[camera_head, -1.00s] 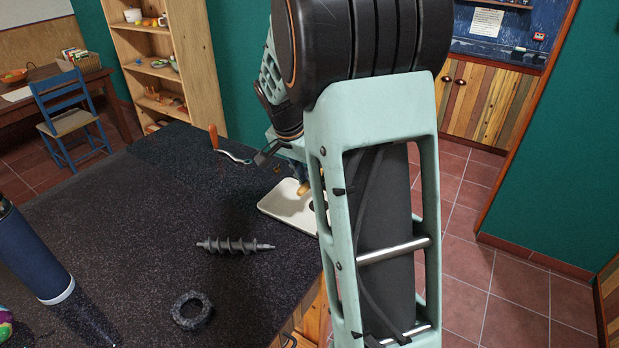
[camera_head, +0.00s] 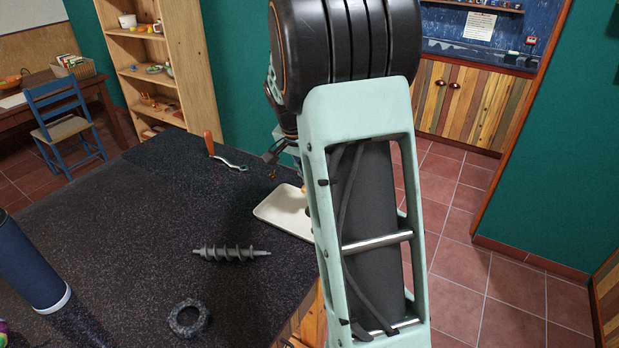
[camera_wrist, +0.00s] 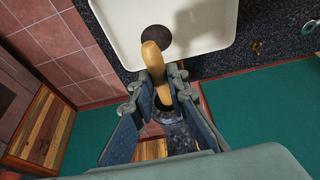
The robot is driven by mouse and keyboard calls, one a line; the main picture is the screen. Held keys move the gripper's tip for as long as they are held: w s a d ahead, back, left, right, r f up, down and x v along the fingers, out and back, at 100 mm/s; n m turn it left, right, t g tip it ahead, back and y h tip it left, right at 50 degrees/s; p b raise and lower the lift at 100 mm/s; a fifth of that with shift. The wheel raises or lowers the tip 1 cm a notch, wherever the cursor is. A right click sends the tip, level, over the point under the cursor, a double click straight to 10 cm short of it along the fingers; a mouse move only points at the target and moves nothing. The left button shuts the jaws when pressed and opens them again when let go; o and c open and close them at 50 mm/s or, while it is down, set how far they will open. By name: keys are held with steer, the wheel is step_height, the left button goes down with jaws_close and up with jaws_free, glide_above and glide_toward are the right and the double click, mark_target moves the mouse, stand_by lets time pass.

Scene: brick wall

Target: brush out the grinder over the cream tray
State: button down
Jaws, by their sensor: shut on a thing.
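The cream tray (camera_head: 280,212) lies flat at the right edge of the dark counter, partly hidden by my arm. In the wrist view the tray (camera_wrist: 120,22) has a round dark disc (camera_wrist: 187,43) on it. My gripper (camera_wrist: 164,88) is shut on a tan wooden handle (camera_wrist: 155,60), probably the brush's; its rounded end points at the tray. The head view mostly hides my gripper. The grey auger (camera_head: 231,253) and a dark ring (camera_head: 189,318) lie on the counter. A crank with an orange handle (camera_head: 210,143) lies behind the tray. I cannot make out a grinder body.
A blue cylinder (camera_head: 28,265) stands at the counter's left. A small brass piece (camera_wrist: 256,47) lies beside the tray. The counter edge drops to red floor tiles (camera_head: 462,225) at right.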

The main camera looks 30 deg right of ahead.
steer(key=shift+s+a+b, duration=0.45)
steer(key=shift+s+a, duration=0.1)
steer(key=shift+a, duration=0.25)
steer(key=shift+s+a+b, duration=0.4)
steer(key=shift+s+a, duration=0.1)
steer(key=shift+a, duration=0.3)
steer(key=s+a+b, duration=0.2)
steer(key=s+a, duration=0.2)
steer(key=a, duration=0.2)
steer(key=shift+b, duration=0.35)
steer(key=w+a+f+n+t+y+p, duration=0.1)
steer(key=a+f+n+y+p, duration=0.1)
steer(key=a+n+p, duration=0.4)
steer(key=shift+a+n+t+y, duration=0.4)
steer(key=shift+a+n+y, duration=0.45)
steer(key=shift+n, duration=1.85)
steer(key=shift+a+f, duration=0.15)
